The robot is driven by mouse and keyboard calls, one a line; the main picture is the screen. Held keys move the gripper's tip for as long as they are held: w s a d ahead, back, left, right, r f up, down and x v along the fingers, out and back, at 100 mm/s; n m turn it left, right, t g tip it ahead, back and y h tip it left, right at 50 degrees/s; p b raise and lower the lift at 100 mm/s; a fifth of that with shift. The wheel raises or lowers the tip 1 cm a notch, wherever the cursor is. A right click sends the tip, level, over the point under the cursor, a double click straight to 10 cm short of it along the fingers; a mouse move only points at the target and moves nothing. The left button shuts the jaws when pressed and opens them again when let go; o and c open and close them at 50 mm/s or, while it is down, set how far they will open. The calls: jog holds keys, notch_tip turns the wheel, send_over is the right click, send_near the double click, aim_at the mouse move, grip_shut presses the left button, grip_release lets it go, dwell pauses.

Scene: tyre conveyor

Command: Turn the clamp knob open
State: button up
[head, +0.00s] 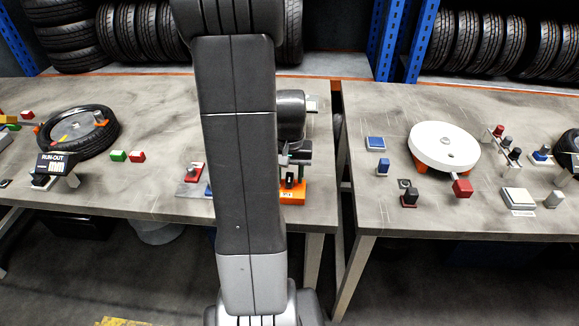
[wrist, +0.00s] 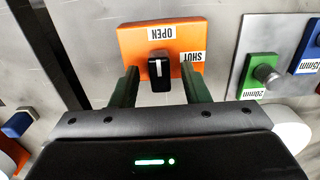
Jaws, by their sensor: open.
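The clamp knob (wrist: 158,76) is a small black block with a white line on its face, on an orange plate (wrist: 130,40). In the wrist view the white line runs roughly upright in the picture. The upside-down label OPEN (wrist: 161,32) is above the knob, and the label SHUT (wrist: 187,70) is to its right. My gripper (wrist: 160,70) is open, with a green finger on each side of the knob and visible gaps to both. In the head view the orange plate (head: 294,193) sits near the table's front edge, partly behind my arm.
In the wrist view a green block marked 20mm (wrist: 258,72) with a metal knob and a blue block (wrist: 307,48) lie to the right. In the head view a tyre (head: 78,131) lies far left, and a white disc (head: 444,147) is on the right table. A gap separates the tables.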

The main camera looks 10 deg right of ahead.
aim_at(290, 176)
notch_tip(290, 176, up, 14)
jog(key=shift+f, duration=0.15)
jog(key=shift+f, duration=0.1)
dwell(0.4)
notch_tip(290, 176, down, 14)
jog(key=shift+r, duration=0.1)
dwell(0.4)
jog(key=shift+r, duration=0.1)
